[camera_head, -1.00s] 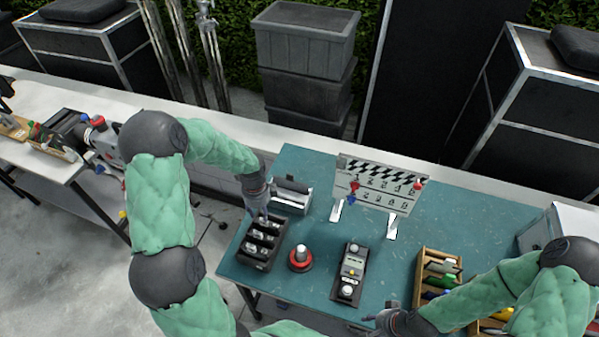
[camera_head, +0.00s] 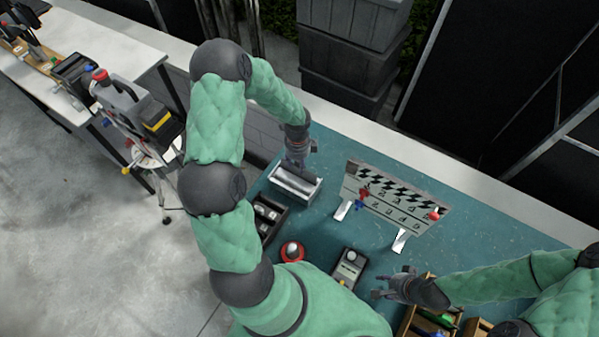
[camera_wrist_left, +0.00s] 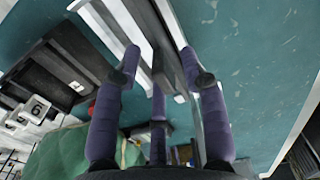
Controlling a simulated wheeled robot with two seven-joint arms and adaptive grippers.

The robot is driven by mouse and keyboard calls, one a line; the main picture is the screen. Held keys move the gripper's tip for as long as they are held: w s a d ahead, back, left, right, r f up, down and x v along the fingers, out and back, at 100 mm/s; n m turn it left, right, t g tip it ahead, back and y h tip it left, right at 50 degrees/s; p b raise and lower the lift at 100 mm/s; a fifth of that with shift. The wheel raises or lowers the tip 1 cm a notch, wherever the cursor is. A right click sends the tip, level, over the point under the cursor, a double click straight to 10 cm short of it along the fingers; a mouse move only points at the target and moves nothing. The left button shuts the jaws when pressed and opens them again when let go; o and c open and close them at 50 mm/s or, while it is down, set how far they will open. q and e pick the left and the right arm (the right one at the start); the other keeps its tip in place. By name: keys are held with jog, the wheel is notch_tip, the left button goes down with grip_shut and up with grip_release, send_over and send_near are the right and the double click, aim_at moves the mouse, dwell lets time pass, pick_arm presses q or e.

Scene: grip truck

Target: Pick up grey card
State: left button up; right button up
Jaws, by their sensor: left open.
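A silver-grey holder (camera_head: 283,187) with a dark slot stands at the left rear of the teal table. My left gripper (camera_head: 298,166) is just above it, pointing down. In the left wrist view, my left gripper (camera_wrist_left: 160,62) is open, with its purple fingers spread around a narrow grey upright part of the holder (camera_wrist_left: 143,18). I cannot tell whether this part is a grey card, or whether the fingers touch it. My right gripper (camera_head: 378,286) hangs over the table near the wooden box, with its fingers apart and empty.
A clapperboard (camera_head: 398,200) on white feet stands right of the holder. A black compartment tray (camera_head: 283,217), a red-based button (camera_head: 292,251) and a dark device (camera_head: 347,268) lie in front. A wooden box (camera_head: 405,322) is at the front right. Bare table lies between clapperboard and device.

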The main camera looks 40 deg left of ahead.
aim_at(298, 168)
pick_arm(q)
jog(key=shift+w+f, duration=0.1)
jog(key=shift+f, duration=0.5)
notch_tip(298, 168, down, 5)
jog(key=shift+d+r, duration=0.1)
jog(key=shift+d, duration=0.05)
grip_shut()
